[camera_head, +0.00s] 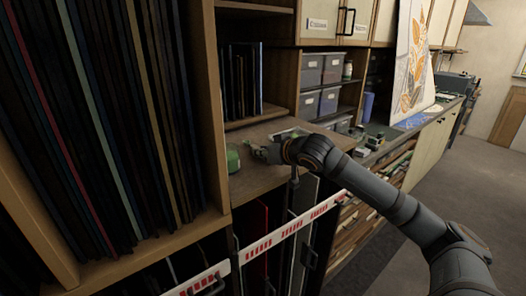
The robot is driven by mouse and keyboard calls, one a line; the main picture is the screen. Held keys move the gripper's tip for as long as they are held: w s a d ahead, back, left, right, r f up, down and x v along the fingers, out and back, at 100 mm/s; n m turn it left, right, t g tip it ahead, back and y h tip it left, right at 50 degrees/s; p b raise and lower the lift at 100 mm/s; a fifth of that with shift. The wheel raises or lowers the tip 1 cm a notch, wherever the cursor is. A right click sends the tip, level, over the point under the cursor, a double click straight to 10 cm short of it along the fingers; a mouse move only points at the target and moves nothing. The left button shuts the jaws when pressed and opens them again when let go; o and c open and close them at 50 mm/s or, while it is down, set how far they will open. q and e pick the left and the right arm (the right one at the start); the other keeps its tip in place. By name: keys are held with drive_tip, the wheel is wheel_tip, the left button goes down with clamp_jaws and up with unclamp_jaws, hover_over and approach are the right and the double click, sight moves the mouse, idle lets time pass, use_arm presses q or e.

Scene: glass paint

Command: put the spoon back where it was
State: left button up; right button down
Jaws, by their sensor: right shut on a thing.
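My right gripper (262,153) is low over the wooden shelf top (260,180), just right of a small green round container (233,158). Its arm comes in from the lower right. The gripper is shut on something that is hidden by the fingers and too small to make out. I cannot clearly see the spoon. I cannot tell whether the fingertips touch the green container. My left gripper is not in view.
A tall rack of dark sheets (100,110) fills the left. Grey storage boxes (322,68) stand in a shelf behind. A long worktop with small items (372,138) runs back to the right. Red-marked white rails (290,228) cross the slots below. Open floor (425,195) lies at right.

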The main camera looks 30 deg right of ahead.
drive_tip(key=shift+f, duration=0.1)
drive_tip(key=c, duration=1.1)
unclamp_jaws()
drive_tip(key=shift+c, duration=0.2)
wheel_tip(320, 180, up, 10)
